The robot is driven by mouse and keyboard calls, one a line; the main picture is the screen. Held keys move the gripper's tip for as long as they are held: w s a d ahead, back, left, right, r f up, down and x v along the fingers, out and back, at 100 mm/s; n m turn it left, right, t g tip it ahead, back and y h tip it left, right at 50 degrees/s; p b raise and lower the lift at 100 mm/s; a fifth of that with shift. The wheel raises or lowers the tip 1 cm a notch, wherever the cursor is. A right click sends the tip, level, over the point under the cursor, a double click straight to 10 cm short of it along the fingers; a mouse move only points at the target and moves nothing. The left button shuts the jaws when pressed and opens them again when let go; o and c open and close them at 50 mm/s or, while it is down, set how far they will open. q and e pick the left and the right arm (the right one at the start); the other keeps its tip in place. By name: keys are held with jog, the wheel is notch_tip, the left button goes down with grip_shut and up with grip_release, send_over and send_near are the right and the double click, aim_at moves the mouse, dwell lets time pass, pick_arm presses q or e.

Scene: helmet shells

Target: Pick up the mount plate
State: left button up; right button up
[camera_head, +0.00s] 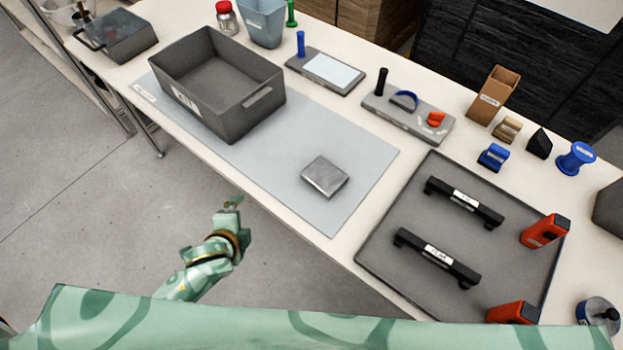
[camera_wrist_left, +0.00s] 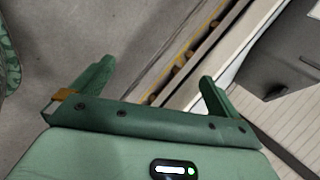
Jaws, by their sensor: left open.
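A flat silver metal block, which looks like the mount plate (camera_head: 325,176), lies on the grey mat (camera_head: 275,188) near the mat's right part. My left gripper (camera_head: 232,203) is off the table's front edge, over the floor, to the left of and nearer than the plate. In the left wrist view my left gripper (camera_wrist_left: 156,76) shows its two fingers wide apart with nothing between them. The plate cannot be made out in the left wrist view. My right gripper is not in view.
A dark grey bin (camera_head: 190,114) stands on the mat's left part. A dark tray (camera_head: 375,245) at the right holds two black handles (camera_head: 465,203) and red devices (camera_head: 545,231). Tool holders (camera_head: 413,122) stand behind. The mat around the plate is clear.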

pick_arm(q)
jog(key=w+d+r+m+t+h+b, duration=0.1)
jog(key=d+r+m+t+h+b, duration=0.1)
jog(key=d+r+m, duration=0.4)
jog(key=w+d+r+m+t+h+b, duration=0.2)
jog(key=d+r+m+h, duration=0.1)
jog(key=r+m, duration=0.5)
jog(key=m+g+h+b, duration=0.2)
jog(key=m+h+b, duration=0.1)
jog(key=m, duration=1)
send_near(322, 177)
jog(key=x, duration=0.3)
jog(key=shift+w+d, duration=0.1)
jog(key=shift+w, duration=0.35)
jog(key=b+x, duration=0.1)
jog(key=x, duration=0.1)
jog(key=b+x, duration=0.1)
jog(key=x, duration=0.2)
jog(key=shift+s+d+f, duration=0.1)
jog(key=shift+d+f, duration=0.05)
jog(key=shift+f, duration=0.15)
jog(key=shift+d, duration=0.15)
jog(key=shift+r, duration=0.15)
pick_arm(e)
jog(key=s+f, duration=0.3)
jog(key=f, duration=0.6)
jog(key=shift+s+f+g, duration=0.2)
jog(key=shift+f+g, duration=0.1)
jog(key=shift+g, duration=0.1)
